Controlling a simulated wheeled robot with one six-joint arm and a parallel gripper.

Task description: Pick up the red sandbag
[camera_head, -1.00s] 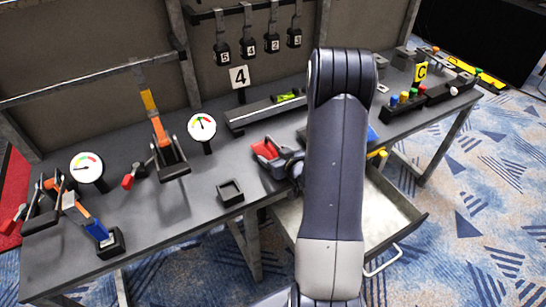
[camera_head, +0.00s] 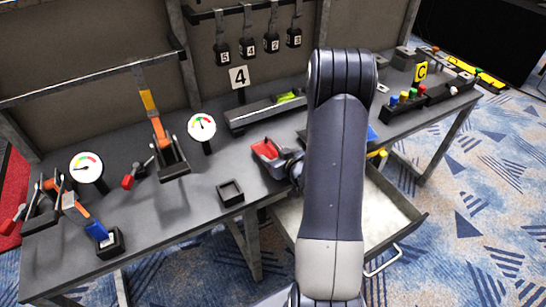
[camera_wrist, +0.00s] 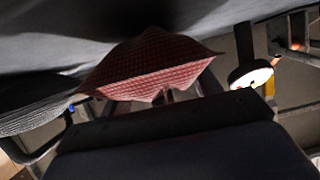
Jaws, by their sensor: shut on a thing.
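The red sandbag (camera_head: 267,149) is at my gripper (camera_head: 284,160), over the front middle of the grey table (camera_head: 215,160). In the wrist view the red sandbag (camera_wrist: 155,62) shows a checked red cloth, and its lower edge lies between the fingers of my gripper (camera_wrist: 160,98). My gripper is shut on it. My own arm hides part of the gripper in the head view. I cannot tell whether the bag still touches the table.
A small black open box (camera_head: 230,192) stands left of the gripper. A long grey tray (camera_head: 262,113) lies behind it. Dial gauges (camera_head: 202,127) and levers stand to the left. An open drawer (camera_head: 393,205) juts out below the table at right. Colored buttons (camera_head: 403,97) are at far right.

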